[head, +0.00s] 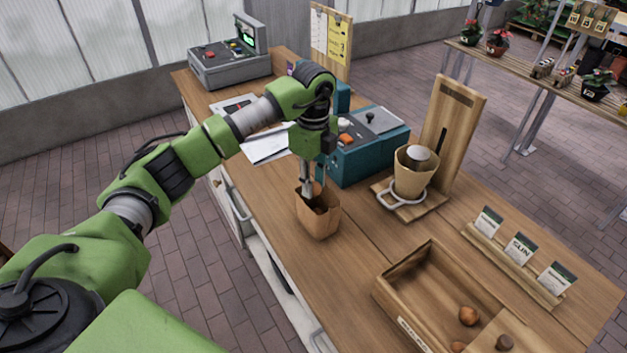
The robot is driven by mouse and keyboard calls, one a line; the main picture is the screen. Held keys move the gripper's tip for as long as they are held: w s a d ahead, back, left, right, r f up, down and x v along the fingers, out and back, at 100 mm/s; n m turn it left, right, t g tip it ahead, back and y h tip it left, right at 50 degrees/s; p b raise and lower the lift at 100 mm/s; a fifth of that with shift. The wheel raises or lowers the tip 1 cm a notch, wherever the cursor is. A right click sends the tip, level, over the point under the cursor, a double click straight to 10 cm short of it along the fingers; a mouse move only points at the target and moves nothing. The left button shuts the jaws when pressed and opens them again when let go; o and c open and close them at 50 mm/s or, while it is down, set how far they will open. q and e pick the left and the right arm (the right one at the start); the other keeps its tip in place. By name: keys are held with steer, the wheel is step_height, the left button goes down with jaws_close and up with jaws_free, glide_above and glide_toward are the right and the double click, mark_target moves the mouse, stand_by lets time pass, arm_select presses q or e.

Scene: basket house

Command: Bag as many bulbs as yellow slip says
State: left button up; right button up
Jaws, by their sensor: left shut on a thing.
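My left gripper (312,188) points down into the mouth of an open brown paper bag (319,222), which stands upright on the counter. Its fingers are shut on what looks like a bulb, mostly hidden by the bag's rim; brown bulb-like shapes show inside. A wooden crate (390,288) at the lower right holds a brown bulb (468,315), with another (457,346) partly seen at the bottom edge. The yellow slip (339,40) is on an upright board at the back; its writing is too small to read. My right gripper is out of view.
A teal machine (365,150) stands just behind the bag. To its right is a wooden stand with a paper-lined cup (412,178). Seed packets (520,248) sit in a rack at right. A grey register (228,68) is at the back. Counter between bag and crate is clear.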

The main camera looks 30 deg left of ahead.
arm_select(q)
steer(key=o, duration=1)
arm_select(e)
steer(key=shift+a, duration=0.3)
arm_select(q)
steer(key=shift+r, duration=0.25)
step_height(320, 180, up, 12)
steer(key=shift+f, duration=0.25)
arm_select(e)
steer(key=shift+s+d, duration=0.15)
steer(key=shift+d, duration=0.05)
